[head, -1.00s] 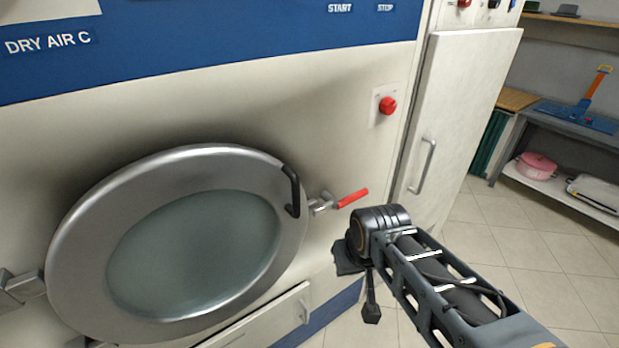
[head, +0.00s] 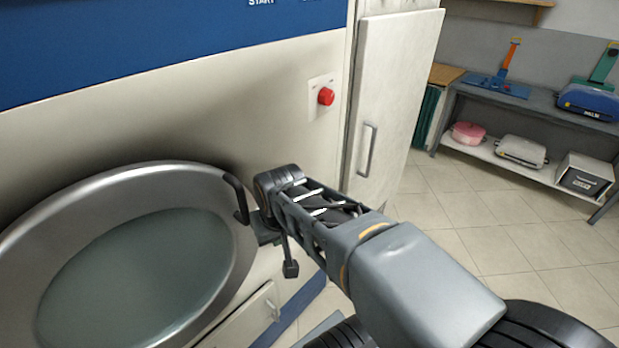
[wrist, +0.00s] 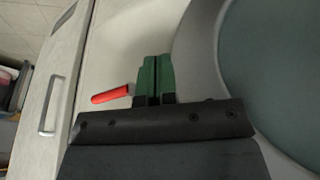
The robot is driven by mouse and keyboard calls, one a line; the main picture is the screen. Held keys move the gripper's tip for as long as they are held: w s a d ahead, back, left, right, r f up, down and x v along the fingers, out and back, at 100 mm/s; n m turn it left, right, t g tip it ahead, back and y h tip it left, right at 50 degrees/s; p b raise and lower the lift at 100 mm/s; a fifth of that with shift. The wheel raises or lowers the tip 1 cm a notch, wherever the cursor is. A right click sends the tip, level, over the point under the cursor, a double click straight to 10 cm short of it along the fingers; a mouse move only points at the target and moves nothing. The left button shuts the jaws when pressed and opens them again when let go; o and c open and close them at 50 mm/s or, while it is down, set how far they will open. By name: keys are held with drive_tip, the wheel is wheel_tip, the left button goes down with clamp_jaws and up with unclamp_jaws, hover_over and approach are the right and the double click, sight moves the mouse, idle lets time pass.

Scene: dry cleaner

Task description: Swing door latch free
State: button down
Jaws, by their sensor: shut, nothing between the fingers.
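The round dryer door (head: 200,185) has a steel rim, a grey-green window and a black handle (head: 237,198) on its right edge. The latch lever with its red grip (wrist: 110,94) shows in the wrist view, just left of my gripper (wrist: 153,68). My gripper's green fingers are shut and empty, beside the door rim. The latch's metal base is hidden behind the gripper in the wrist view. In the head view my arm covers the latch and the fingers. The door sits against the machine front.
A red button (head: 326,96) is on the machine above the latch area. A tall white cabinet door (head: 392,95) with a handle (head: 368,149) stands to the right. A grey shelf (head: 470,152) holds several items at the far right. The tiled floor between is clear.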

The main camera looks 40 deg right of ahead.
drive_tip(key=w+d+r+m+p, duration=0.2)
drive_tip(key=w+d+r+m, duration=0.2)
drive_tip(key=d+r+m, duration=0.2)
drive_tip(key=w+d+r+m+g+p, duration=0.1)
drive_tip(key=w+d+r+m, duration=0.3)
drive_tip(key=d, duration=0.7)
wheel_tip(320, 180, up, 3)
drive_tip(key=m+p, duration=0.1)
drive_tip(key=m, duration=0.3)
drive_tip(key=shift+d+f+y, duration=0.15)
drive_tip(key=shift+d+y, duration=0.15)
drive_tip(key=shift+y, duration=0.1)
drive_tip(key=shift+f, duration=0.15)
drive_tip(key=w+f, duration=0.1)
drive_tip(key=f, duration=0.3)
drive_tip(key=f+p, duration=0.1)
drive_tip(key=f, duration=0.4)
drive_tip(key=w+f, duration=0.1)
drive_tip(key=f, duration=0.3)
drive_tip(key=shift+w+a+f+p, duration=0.25)
drive_tip(key=shift+w+a+p, duration=0.05)
drive_tip(key=shift+p, duration=0.1)
